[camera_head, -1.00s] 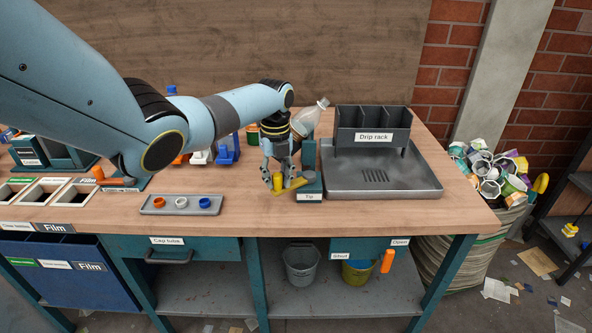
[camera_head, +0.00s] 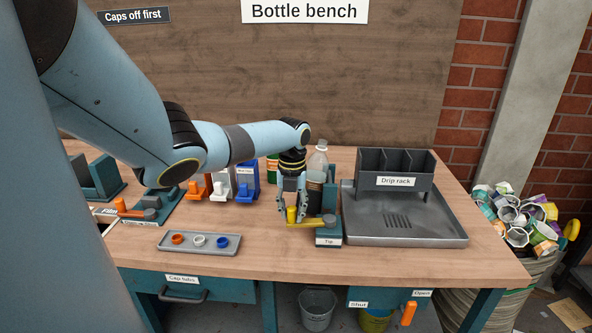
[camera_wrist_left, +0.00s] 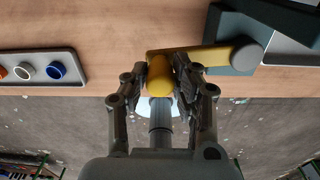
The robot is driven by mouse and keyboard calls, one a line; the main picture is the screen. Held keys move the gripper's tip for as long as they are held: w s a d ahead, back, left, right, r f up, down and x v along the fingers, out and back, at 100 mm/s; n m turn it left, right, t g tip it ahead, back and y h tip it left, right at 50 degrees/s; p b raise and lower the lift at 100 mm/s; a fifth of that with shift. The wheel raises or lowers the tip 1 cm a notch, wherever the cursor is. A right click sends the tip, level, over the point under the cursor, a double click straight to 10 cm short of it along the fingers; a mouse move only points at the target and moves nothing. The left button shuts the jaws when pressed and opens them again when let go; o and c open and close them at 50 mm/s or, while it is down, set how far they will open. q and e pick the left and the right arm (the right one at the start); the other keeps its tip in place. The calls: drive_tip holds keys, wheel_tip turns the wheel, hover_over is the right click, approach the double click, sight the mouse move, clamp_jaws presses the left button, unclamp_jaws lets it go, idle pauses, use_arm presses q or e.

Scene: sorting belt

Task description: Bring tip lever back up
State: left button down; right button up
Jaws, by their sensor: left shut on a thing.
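The yellow tip lever (camera_head: 310,224) extends left from the teal block labelled Tip (camera_head: 329,238) and looks about level. In the left wrist view its bar (camera_wrist_left: 213,57) runs to a grey round pivot, with a yellow knob (camera_wrist_left: 159,80) at its free end. My left gripper (camera_head: 291,214) points down and is shut on the knob, one finger on each side; it also shows in the left wrist view (camera_wrist_left: 161,75). A clear bottle (camera_head: 318,165) stands upright behind the Tip block, its lower part partly hidden by the gripper. My right gripper is not in view.
The Drip rack (camera_head: 395,180) stands over a grey metal tray (camera_head: 455,225) to the right. Orange, white and blue fixtures stand behind. Bare bench lies between cap tray and lever.

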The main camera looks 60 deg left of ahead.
use_arm(q)
drive_tip(key=c, duration=1)
unclamp_jaws()
drive_tip(key=shift+c, duration=0.2)
drive_tip(key=shift+r, duration=0.1)
wheel_tip(320, 180, up, 12)
drive_tip(key=shift+w, duration=0.1)
